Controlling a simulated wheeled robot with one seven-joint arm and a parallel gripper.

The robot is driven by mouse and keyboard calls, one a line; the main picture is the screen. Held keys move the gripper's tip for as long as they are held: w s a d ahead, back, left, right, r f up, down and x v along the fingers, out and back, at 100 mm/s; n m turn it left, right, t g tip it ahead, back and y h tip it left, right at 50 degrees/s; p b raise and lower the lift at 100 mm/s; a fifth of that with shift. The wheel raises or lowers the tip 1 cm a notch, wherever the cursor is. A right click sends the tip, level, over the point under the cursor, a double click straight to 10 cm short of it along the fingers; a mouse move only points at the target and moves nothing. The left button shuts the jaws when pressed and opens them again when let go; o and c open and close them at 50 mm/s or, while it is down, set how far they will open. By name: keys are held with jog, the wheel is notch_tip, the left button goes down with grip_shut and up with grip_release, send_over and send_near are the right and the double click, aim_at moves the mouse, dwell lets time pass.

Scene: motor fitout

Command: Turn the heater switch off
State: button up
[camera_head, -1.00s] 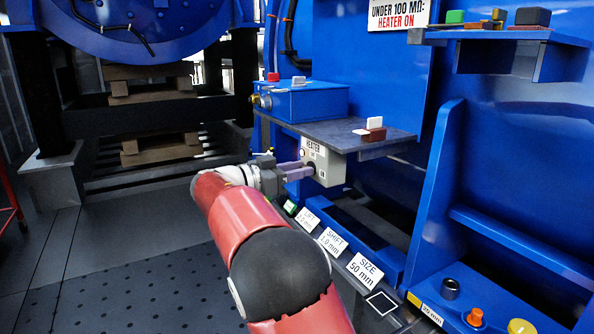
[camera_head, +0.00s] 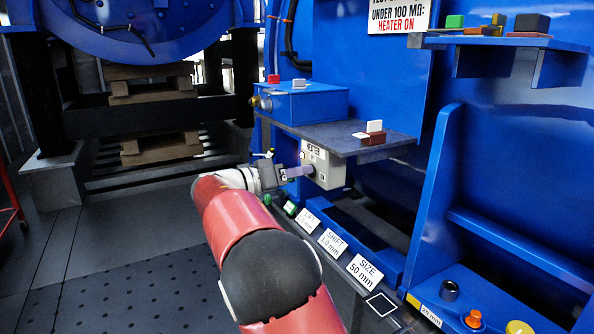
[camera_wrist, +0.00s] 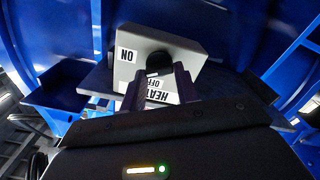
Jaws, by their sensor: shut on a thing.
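The heater switch box (camera_head: 329,170) is a light grey box under the dark shelf, with a "HEATER" label on its front. In the wrist view the box (camera_wrist: 190,47) shows upside down, with an "ON" label (camera_wrist: 126,55) at the left and an "OFF" label (camera_wrist: 153,83) near the fingers. My gripper (camera_head: 306,170) reaches the front of the box with its purple fingers. In the wrist view my gripper (camera_wrist: 158,72) is shut on the dark round switch knob (camera_wrist: 157,59). The fingers partly hide the knob, and I cannot tell its exact setting.
The dark shelf (camera_head: 350,138) juts out just above the box, carrying small white and red-brown blocks (camera_head: 374,133). A blue box (camera_head: 302,102) stands behind it. Labelled plates and a blue tray (camera_head: 350,228) lie below. Open floor (camera_head: 130,240) is at the left.

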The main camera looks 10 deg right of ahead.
jog(key=n+p, duration=0.8)
jog(key=n, duration=0.4)
jog(key=shift+w+f, duration=0.1)
jog(key=shift+f, duration=0.05)
dwell(0.3)
jog(key=shift+f, duration=0.1)
jog(key=o, duration=1)
jog(key=v, duration=0.8)
